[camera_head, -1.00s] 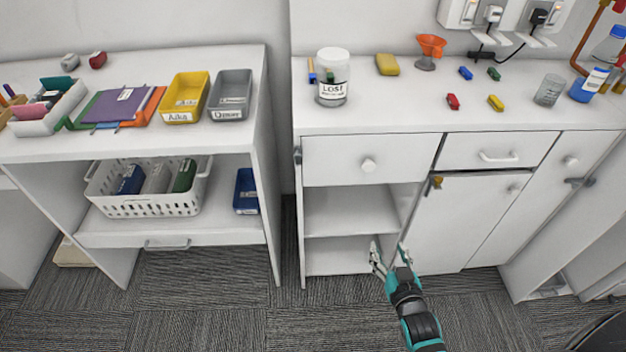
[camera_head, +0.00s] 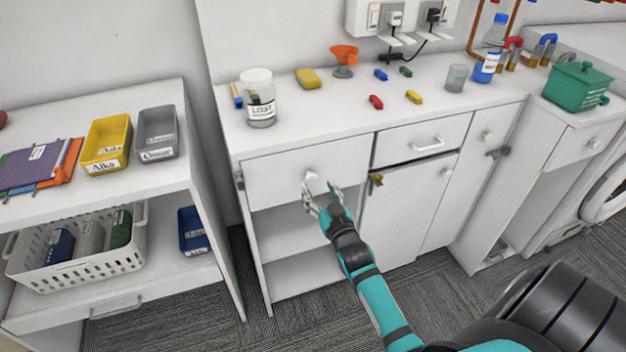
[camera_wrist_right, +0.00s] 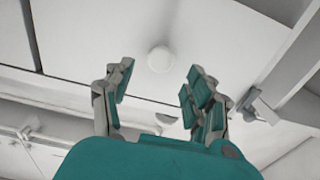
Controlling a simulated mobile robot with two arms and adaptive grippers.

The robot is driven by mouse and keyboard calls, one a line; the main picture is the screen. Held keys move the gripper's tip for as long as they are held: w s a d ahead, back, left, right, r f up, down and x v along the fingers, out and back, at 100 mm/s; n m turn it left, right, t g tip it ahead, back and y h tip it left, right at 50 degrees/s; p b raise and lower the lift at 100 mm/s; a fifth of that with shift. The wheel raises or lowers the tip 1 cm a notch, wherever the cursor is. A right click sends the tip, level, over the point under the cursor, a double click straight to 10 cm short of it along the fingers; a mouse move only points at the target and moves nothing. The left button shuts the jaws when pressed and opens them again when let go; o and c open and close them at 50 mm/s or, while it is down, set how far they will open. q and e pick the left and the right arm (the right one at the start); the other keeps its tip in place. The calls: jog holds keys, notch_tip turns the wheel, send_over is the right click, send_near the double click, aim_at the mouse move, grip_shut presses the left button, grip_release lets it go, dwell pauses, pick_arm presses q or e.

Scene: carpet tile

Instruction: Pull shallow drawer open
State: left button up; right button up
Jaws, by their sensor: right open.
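The white cabinet has two drawers side by side under its top. My right gripper (camera_head: 320,190) is open and empty, just below and in front of the round knob. In the right wrist view the knob (camera_wrist_right: 159,59) shows beyond and between the open fingertips of the right gripper (camera_wrist_right: 155,82), apart from them. My left gripper is not in view.
Below the knob drawer is an open shelf space (camera_head: 290,230). A cupboard door (camera_head: 405,207) with a brass-coloured latch (camera_head: 376,180) stands right of it. A LOST jar (camera_head: 258,98) and small coloured blocks sit on the top. A shelf unit (camera_head: 200,180) stands left.

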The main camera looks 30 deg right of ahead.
aim_at(313, 179)
jog(key=shift+x, duration=2.35)
grip_shut()
